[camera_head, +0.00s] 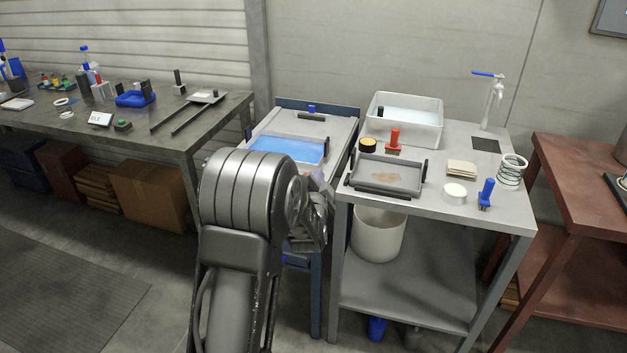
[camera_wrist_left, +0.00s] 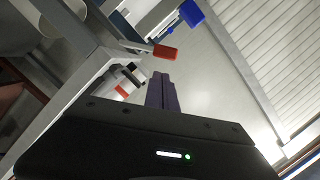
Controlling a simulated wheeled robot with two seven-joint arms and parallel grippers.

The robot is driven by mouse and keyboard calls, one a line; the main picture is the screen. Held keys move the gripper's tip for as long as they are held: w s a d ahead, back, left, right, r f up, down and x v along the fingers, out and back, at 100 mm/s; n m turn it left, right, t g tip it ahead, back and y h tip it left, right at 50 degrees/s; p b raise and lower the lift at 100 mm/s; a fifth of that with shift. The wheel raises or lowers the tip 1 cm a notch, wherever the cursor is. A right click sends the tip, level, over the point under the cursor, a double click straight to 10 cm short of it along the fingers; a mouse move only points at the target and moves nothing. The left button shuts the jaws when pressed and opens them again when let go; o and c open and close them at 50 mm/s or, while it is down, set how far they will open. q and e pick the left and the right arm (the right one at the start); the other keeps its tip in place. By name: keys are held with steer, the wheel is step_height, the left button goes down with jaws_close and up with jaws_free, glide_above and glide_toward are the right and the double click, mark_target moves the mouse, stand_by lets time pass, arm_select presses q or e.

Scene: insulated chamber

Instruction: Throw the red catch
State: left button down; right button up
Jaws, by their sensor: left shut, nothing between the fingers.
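In the left wrist view a red catch tip (camera_wrist_left: 165,52) sits at the end of a pale bar by the edge of a grey frame. My left gripper (camera_wrist_left: 162,78) is shut and empty, its purple-grey fingers together. Its tips show just below the red tip in that view, with a small gap between; the depth between them is unclear. In the head view my left gripper (camera_head: 319,183) is at the right front of the blue-framed bench (camera_head: 343,128), partly behind my own arm. The red catch is not visible in the head view. My right gripper is not in view.
A blue block (camera_wrist_left: 190,12) is near the red tip. The grey table (camera_head: 500,212) on the right holds a grey tray (camera_head: 412,178), a red-handled tool (camera_head: 394,138) and a white basin (camera_head: 436,125). A dark workbench (camera_head: 200,130) stands left. Floor is clear at lower left.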

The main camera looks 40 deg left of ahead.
arm_select(q)
steer(key=shift+s+a+f, duration=0.25)
steer(key=shift+a+f, duration=0.2)
steer(key=shift+a, duration=0.15)
steer(key=shift+s+a+n+b, duration=0.1)
steer(key=shift+a+n+b, duration=0.15)
steer(key=shift+b, duration=0.2)
steer(key=shift+s+a+f+n+h+b, duration=0.2)
steer(key=shift+a+f+n+h+b, duration=0.55)
steer(key=shift+b, duration=1.2)
steer(key=shift+s+a+f+n+h+b, duration=0.15)
steer(key=shift+a+n+b, duration=0.3)
steer(key=shift+n+b, duration=1.1)
steer(key=shift+s+a+f+n+h+b, duration=0.3)
steer(key=shift+a+f+n+b, duration=0.25)
steer(key=shift+b, duration=1.75)
steer(key=shift+r, duration=0.1)
steer(key=shift+a, duration=0.1)
